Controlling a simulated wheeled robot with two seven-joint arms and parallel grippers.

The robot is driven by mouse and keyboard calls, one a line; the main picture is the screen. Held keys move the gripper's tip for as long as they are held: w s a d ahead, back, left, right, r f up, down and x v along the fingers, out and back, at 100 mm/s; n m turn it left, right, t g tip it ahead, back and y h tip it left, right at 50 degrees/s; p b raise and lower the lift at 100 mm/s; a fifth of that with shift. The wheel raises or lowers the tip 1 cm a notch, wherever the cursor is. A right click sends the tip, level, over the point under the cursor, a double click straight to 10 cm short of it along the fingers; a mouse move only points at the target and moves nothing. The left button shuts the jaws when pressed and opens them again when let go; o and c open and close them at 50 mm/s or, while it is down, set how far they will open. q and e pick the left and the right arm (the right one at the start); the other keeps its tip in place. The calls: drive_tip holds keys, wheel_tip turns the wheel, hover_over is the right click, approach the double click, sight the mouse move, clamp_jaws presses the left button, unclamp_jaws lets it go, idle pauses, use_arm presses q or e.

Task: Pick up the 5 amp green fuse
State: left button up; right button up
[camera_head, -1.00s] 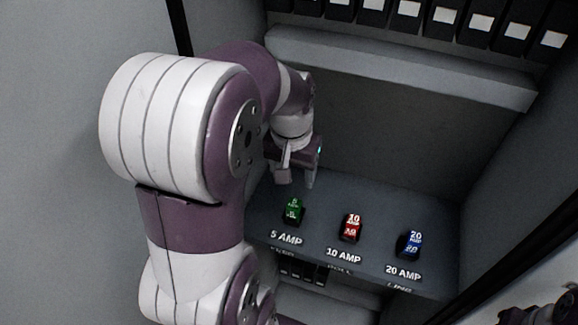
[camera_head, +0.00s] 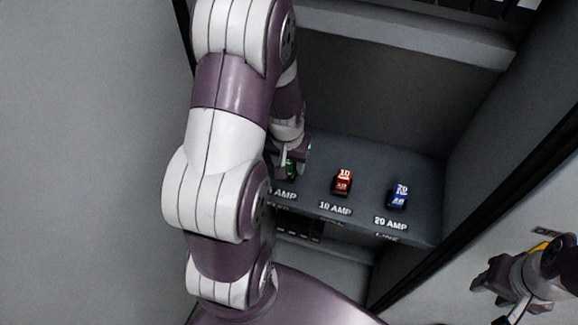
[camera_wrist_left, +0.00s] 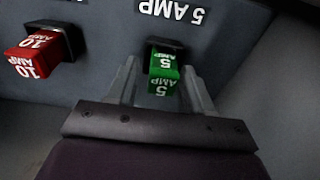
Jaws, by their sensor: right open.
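The green 5 amp fuse (camera_wrist_left: 164,70) sits in its dark holder on the grey shelf, below the upside-down "5 AMP" label in the left wrist view. My left gripper (camera_wrist_left: 162,88) is open, with one finger on each side of the fuse and narrow gaps visible between fingers and fuse. In the head view my left gripper (camera_head: 288,170) partly hides the green fuse (camera_head: 291,168). My right gripper (camera_head: 487,279) is open and empty at the lower right, away from the shelf.
The red 10 amp fuse (camera_head: 342,183) and the blue 20 amp fuse (camera_head: 398,196) stand in a row to the right on the shelf (camera_head: 420,180). Cabinet walls close in the shelf at the back and right. A dark frame edge runs along the right.

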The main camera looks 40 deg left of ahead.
use_arm(q)
drive_tip(key=shift+a, duration=0.1)
drive_tip(key=c, duration=0.5)
drive_tip(key=shift+w+a, duration=0.1)
drive_tip(key=shift+a, duration=0.05)
drive_tip(key=shift+c, duration=0.9)
